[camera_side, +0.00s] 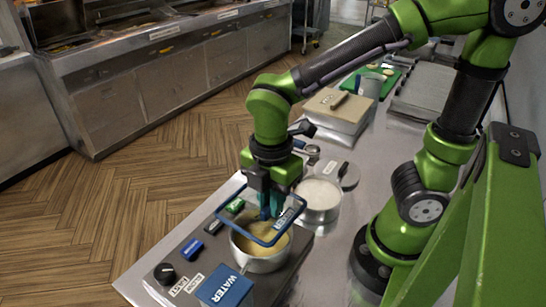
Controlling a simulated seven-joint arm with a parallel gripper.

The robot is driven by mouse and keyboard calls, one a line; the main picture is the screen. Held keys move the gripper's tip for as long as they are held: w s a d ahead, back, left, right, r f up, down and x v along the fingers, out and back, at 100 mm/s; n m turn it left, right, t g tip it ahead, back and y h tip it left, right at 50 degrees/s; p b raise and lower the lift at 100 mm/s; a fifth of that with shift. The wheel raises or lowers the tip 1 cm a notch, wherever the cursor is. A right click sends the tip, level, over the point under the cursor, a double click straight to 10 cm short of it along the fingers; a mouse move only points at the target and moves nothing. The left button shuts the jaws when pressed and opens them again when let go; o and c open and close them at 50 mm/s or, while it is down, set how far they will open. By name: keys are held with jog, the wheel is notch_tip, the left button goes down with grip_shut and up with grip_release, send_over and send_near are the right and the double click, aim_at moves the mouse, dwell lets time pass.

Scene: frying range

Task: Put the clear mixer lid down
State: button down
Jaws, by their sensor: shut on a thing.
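The clear mixer lid (231,225) shows as a see-through square with a dark blue rim. My gripper (266,213) points down over the middle of the lid and is shut on it; its fingertips are partly hard to make out. The lid appears above a round metal mixer bowl (262,267) holding tan contents. I cannot tell whether the rim touches the bowl.
A blue WATER box (226,287) stands in front of the bowl. A dark knob (164,272) and small blue and green items lie to the left. A metal pot of white powder (318,196) stands to the right. A beige box (338,109) is farther back.

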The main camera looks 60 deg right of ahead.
jog(key=w+d+f, duration=0.3)
jog(key=w+d, duration=0.9)
jog(key=d, duration=0.5)
jog(key=shift+n, duration=0.3)
notch_tip(320, 180, down, 10)
jog(key=shift+a+r, duration=0.1)
jog(key=shift+f, duration=0.2)
jog(key=c, duration=1.1)
grip_release()
jog(key=shift+r, duration=0.15)
